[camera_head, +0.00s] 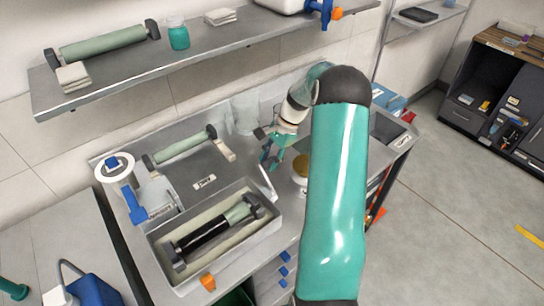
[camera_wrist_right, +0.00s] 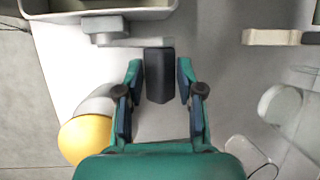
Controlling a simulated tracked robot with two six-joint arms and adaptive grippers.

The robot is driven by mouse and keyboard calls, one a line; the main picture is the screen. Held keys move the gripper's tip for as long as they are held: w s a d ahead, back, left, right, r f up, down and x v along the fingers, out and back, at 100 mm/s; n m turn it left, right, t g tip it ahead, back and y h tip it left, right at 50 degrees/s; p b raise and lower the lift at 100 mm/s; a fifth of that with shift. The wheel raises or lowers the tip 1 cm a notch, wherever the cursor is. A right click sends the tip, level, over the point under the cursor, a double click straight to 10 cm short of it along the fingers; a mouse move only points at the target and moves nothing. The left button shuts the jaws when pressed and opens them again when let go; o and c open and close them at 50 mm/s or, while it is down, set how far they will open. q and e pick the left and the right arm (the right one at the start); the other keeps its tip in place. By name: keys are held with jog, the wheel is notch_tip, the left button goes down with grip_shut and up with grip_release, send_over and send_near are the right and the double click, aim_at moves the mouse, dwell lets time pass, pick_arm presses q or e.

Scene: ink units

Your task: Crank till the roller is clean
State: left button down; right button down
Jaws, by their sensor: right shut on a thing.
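A roller (camera_head: 208,234) lies in a grey tray (camera_head: 160,238). Most of its surface is black, with a pale green stretch toward its right end. My right gripper (camera_head: 270,150) is to the right of the tray's far corner. In the right wrist view my right gripper (camera_wrist_right: 160,88) is shut on the dark crank grip (camera_wrist_right: 160,70), one finger on each side. The grey crank arm (camera_wrist_right: 130,42) joins the grip to a block on the wall of the tray (camera_wrist_right: 60,14). In the head view the grip is hidden. My left gripper is not in view.
A clean green roller (camera_head: 183,146) lies behind the tray. A white tape reel (camera_head: 115,166) with a blue handle stands left. The shelf (camera_head: 200,60) holds another roller and a teal jar (camera_head: 178,36). A yellow-topped container (camera_wrist_right: 86,140) is close to my right gripper.

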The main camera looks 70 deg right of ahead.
jog(key=c, duration=1)
grip_release()
jog(key=shift+d+f, duration=0.15)
jog(key=shift+f, duration=0.05)
jog(key=shift+o, duration=0.4)
jog(key=shift+r, duration=0.1)
jog(key=shift+s+d+r, duration=0.1)
jog(key=shift+d+r, duration=0.15)
jog(key=shift+r, duration=0.25)
jog(key=v, duration=1)
jog(key=shift+r, duration=0.25)
jog(key=shift+s, duration=0.1)
